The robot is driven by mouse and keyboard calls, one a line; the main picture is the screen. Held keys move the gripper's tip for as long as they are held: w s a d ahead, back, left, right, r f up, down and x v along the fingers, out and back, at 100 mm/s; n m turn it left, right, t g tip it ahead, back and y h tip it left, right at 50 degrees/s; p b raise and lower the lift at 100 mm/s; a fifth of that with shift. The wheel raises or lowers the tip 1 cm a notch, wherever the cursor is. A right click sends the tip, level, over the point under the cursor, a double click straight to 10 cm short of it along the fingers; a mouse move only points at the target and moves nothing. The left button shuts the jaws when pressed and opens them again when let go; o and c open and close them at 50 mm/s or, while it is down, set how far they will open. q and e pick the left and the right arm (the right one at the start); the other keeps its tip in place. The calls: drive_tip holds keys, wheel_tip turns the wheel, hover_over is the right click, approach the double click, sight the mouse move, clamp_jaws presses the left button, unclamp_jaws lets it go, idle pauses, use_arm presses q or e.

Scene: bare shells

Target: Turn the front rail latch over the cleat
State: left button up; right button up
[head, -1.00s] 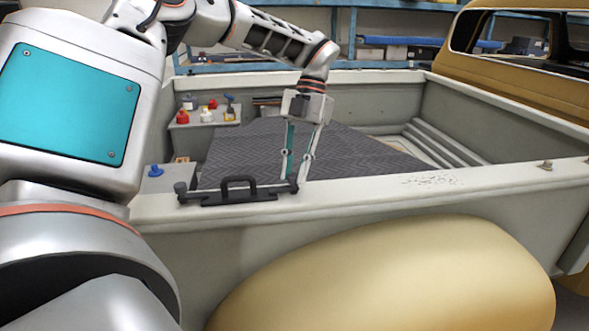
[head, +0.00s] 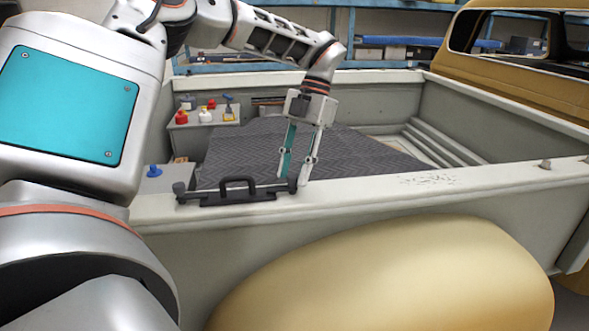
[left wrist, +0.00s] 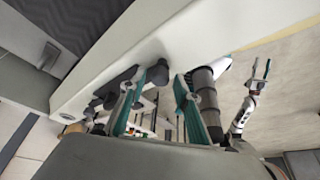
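The black front rail latch (head: 238,195) lies along the top of the pale near rail, with a raised loop handle in its middle. A dark knob stands at each end of it; I cannot tell which part is the cleat. My left gripper (head: 293,180) points down at the latch's right end, fingers apart, with nothing seen held. In the left wrist view a dark knob (left wrist: 157,73) shows beyond and between the open fingers; contact is unclear. My right gripper (left wrist: 261,69) shows there at the right, fingers apart and empty, away from the latch. It is out of the head view.
The rail (head: 400,188) is clear to the right up to a small fitting (head: 545,164). Bottles (head: 183,117) stand on a ledge inside the bed. A dark ribbed mat (head: 260,150) covers the floor.

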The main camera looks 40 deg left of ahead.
use_arm(q)
drive_tip(key=v, duration=0.7)
drive_tip(key=shift+r, duration=0.2)
idle(0.4)
drive_tip(key=shift+w, duration=0.1)
idle(0.4)
